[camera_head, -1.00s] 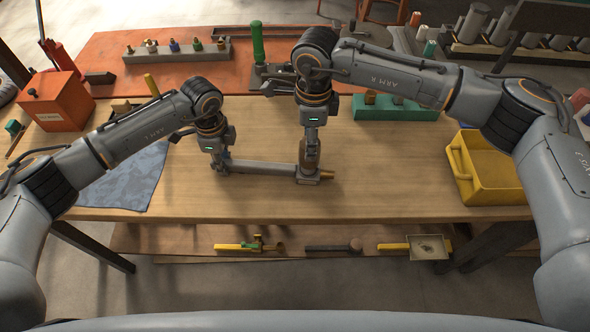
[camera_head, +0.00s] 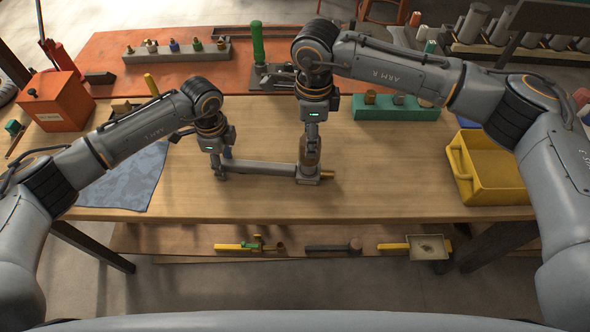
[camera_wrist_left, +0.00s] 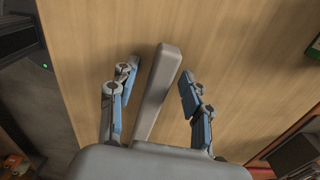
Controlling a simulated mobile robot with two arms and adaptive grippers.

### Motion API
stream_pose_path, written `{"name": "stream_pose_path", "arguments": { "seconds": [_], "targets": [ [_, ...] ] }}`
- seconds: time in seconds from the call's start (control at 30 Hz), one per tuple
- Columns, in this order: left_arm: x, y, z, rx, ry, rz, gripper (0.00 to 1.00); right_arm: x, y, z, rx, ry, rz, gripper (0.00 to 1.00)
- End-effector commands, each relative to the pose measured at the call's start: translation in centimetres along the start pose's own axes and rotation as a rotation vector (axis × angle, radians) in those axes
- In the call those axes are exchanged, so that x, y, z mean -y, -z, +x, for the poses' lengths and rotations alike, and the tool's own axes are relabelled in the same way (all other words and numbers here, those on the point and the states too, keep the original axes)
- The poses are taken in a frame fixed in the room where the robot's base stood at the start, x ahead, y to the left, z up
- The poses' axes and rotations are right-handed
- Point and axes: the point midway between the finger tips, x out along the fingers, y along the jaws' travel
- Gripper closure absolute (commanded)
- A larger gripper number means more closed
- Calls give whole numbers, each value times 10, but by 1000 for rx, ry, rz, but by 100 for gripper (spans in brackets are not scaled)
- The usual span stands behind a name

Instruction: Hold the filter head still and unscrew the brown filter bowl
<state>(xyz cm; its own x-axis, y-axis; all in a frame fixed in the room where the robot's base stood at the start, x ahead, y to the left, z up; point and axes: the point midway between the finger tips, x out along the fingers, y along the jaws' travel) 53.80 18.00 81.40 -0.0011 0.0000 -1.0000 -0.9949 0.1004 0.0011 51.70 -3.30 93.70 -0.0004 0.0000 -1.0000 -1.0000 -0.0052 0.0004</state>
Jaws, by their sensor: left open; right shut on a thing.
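The brown filter bowl (camera_head: 311,158) stands upright on the grey filter head (camera_head: 308,178) on the wooden bench. A brass fitting (camera_head: 327,175) sticks out of the head to the right. A long grey bar (camera_head: 262,167) runs left from the head. My right gripper (camera_head: 311,141) points down from above and is shut on the bowl, hiding its upper part. My left gripper (camera_head: 219,164) is at the bar's left end. In the left wrist view its blue-padded fingers (camera_wrist_left: 152,98) are open on either side of the grey bar (camera_wrist_left: 158,85), with gaps showing.
A yellow bin (camera_head: 490,175) stands at the right, a blue cloth (camera_head: 125,178) lies at the left, and a green block (camera_head: 395,108) is behind. An orange mat (camera_head: 110,60) with a socket rack is at the back. The bench front is clear.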

Motion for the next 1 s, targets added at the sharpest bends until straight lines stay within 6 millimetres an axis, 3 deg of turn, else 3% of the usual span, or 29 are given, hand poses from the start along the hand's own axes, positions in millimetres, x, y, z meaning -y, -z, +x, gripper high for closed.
{"name": "stream_pose_path", "arguments": {
  "seconds": [0.17, 0.6, 0.8, 1.0],
  "targets": [
    [1, 0, -20, -1, 4, 0, 51, 0, 0, 0, 0, 0, 0, 100],
    [1, 0, -105, 0, 3, 0, 51, 0, 0, 0, 0, 0, 0, 100],
    [0, 0, -119, 0, 0, 0, 51, 0, 0, 0, 0, 0, 0, 100],
    [0, 0, -120, 0, 0, 0, 51, 0, 0, 0, 0, 0, 0, 100]
  ]
}}
